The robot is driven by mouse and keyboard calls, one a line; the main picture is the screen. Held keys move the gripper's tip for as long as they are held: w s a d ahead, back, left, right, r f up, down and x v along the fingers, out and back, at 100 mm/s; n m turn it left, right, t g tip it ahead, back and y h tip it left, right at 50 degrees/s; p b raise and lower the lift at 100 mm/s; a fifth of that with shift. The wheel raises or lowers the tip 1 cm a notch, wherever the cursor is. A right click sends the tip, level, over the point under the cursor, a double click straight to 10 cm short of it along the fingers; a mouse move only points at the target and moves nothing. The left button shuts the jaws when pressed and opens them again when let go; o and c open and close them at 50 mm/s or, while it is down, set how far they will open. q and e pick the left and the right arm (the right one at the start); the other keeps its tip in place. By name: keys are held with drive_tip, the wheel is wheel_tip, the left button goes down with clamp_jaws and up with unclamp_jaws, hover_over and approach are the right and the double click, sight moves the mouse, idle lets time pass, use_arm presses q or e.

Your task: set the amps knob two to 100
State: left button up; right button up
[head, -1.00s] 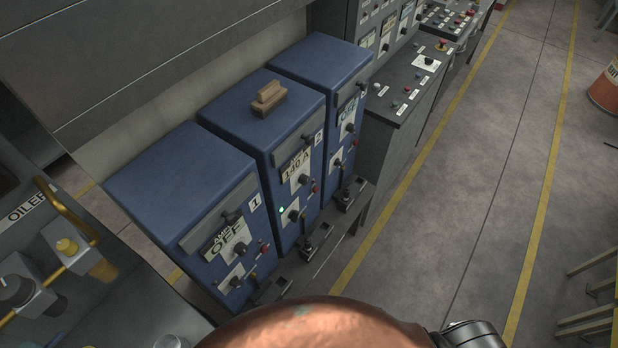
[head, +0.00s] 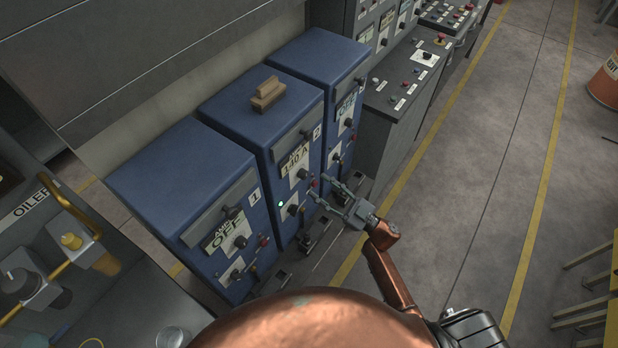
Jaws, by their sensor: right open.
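The middle blue cabinet, marked 2 (head: 222,117), has a front display (head: 295,161) that reads 140 A. The amps knob two (head: 302,173) is a small dark knob on a white plate just below that display. Its pointer is too small to read. My right gripper (head: 322,186) is open and empty, in front and to the right of this knob, with its fingers pointing toward the cabinet front. I cannot tell whether a fingertip touches the panel. My left gripper is not in view.
Blue cabinet 1 (head: 170,170) on the left reads OFF, and a third blue cabinet (head: 318,60) stands on the right. A wooden block (head: 267,93) lies on the middle cabinet. Lever pedals (head: 305,243) stand along the cabinets' foot. The floor (head: 470,190) to the right is clear.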

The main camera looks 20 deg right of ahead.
sight(306, 177)
drive_tip(key=x, duration=0.4)
drive_tip(key=shift+w+a+r, duration=0.2)
drive_tip(key=shift+w+a, duration=0.2)
drive_tip(key=shift+w, duration=0.1)
drive_tip(key=c, duration=0.4)
clamp_jaws()
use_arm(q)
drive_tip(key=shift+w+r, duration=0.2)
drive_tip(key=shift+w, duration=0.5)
